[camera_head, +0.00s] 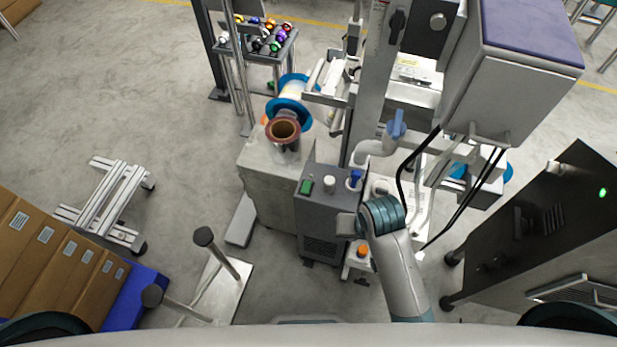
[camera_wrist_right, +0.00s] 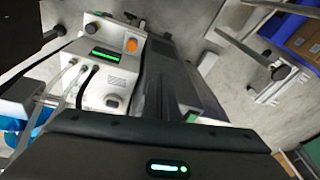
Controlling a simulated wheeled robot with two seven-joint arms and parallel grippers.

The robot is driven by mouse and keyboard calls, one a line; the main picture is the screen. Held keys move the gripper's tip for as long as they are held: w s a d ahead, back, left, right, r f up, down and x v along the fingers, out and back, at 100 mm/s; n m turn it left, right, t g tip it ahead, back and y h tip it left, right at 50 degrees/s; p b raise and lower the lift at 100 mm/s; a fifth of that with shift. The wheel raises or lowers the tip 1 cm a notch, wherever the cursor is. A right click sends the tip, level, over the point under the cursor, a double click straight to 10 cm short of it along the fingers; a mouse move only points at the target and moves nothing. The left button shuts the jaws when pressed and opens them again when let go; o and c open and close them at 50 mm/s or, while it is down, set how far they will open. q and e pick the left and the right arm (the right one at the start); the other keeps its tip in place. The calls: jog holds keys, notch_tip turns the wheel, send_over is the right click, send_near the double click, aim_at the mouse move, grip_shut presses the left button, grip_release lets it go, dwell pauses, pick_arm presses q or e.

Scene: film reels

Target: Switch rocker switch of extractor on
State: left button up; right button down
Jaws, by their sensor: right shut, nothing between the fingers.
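The extractor (camera_head: 322,222) is a dark grey box with a vent, in the middle of the head view. Its green rocker switch (camera_head: 306,186) is on the top panel, left of a white knob (camera_head: 329,183); whether it is on or off cannot be read. In the right wrist view, the extractor (camera_wrist_right: 171,72) stands behind the fingers, and a small green patch (camera_wrist_right: 192,117) looks like the switch, partly hidden by my gripper. My right gripper (camera_head: 345,224) is shut and empty beside the extractor's right side, lower in the picture than the switch. My left gripper is not in view.
A white unit with an orange knob (camera_head: 362,251) stands right of the extractor; it also shows in the wrist view (camera_wrist_right: 107,60). Black cables (camera_head: 403,180) hang nearby. Floor at left is partly clear.

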jog(key=w+a+r+m, duration=0.2)
jog(key=w+a+r, duration=0.2)
jog(key=w+a, duration=0.55)
notch_tip(320, 180, up, 5)
jog(key=h, duration=0.2)
send_over(307, 183)
jog(key=s+a, duration=0.1)
jog(key=s, duration=0.2)
jog(key=shift+w+a+m, duration=0.1)
jog(key=shift+m, duration=0.3)
jog(key=shift+f, duration=0.15)
jog(key=x, duration=0.4)
jog(key=p+x, duration=0.1)
jog(key=x, duration=0.4)
jog(key=p+x, duration=0.1)
jog(key=x, duration=0.3)
jog(key=shift+s+a+f, duration=0.2)
jog(key=shift+s+f, duration=0.05)
jog(key=shift+f, duration=0.2)
jog(key=shift+d, duration=0.1)
